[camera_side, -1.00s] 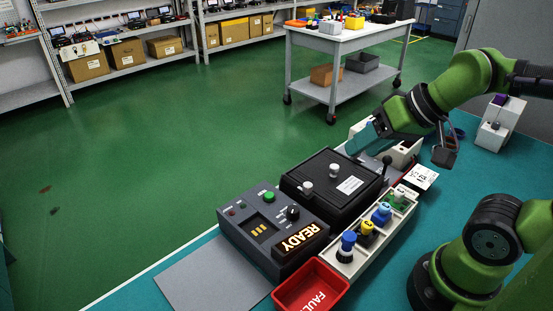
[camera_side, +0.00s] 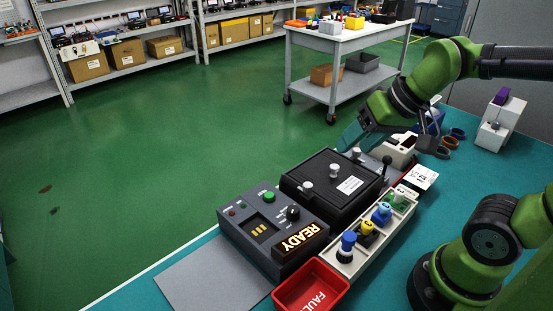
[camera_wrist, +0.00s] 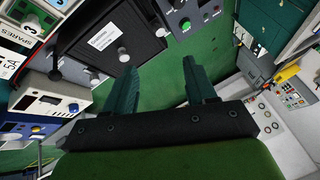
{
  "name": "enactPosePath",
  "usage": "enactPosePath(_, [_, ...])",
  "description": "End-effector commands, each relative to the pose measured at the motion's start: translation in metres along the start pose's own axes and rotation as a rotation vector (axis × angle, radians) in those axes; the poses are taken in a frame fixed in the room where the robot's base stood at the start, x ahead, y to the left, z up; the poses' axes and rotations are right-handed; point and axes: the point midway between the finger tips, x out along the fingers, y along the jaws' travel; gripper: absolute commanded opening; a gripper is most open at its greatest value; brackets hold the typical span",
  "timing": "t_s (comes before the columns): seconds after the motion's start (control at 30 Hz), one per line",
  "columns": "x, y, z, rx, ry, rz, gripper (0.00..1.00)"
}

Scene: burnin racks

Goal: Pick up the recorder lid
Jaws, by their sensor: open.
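The recorder lid (camera_side: 322,167) is a flat black panel on a dark box in the side view, with a pale knob in its middle and a white label. Further pale knobs stand near its left and far edges. In the wrist view the lid (camera_wrist: 135,28) shows at the top, with its label and knobs. My gripper (camera_side: 349,138) is beyond the lid's far edge, above it and apart from it. In the wrist view my open, empty gripper (camera_wrist: 162,78) has both fingers below the lid in the picture, with green floor between them.
A grey console (camera_side: 262,208) lit READY adjoins the lid's box on the left. A spares tray (camera_side: 362,253) with blue and yellow knobs runs along the near side. A red FAULT bin (camera_side: 290,292) stands in front. A black lever (camera_side: 386,164) rises by the lid's right end.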

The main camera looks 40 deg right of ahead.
Motion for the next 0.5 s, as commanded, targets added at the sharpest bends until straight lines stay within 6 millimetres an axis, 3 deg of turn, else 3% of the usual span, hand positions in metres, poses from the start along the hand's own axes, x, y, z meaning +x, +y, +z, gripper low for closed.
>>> enactPosePath(0.17, [0.02,0.011,-0.052,-0.246,-0.191,0.108,0.56])
enactPosePath(0.3, [0.034,0.025,-0.09,-0.543,-0.375,0.148,0.56])
enactPosePath(0.5, [0.028,0.033,-0.116,-0.873,-0.527,0.115,0.56])
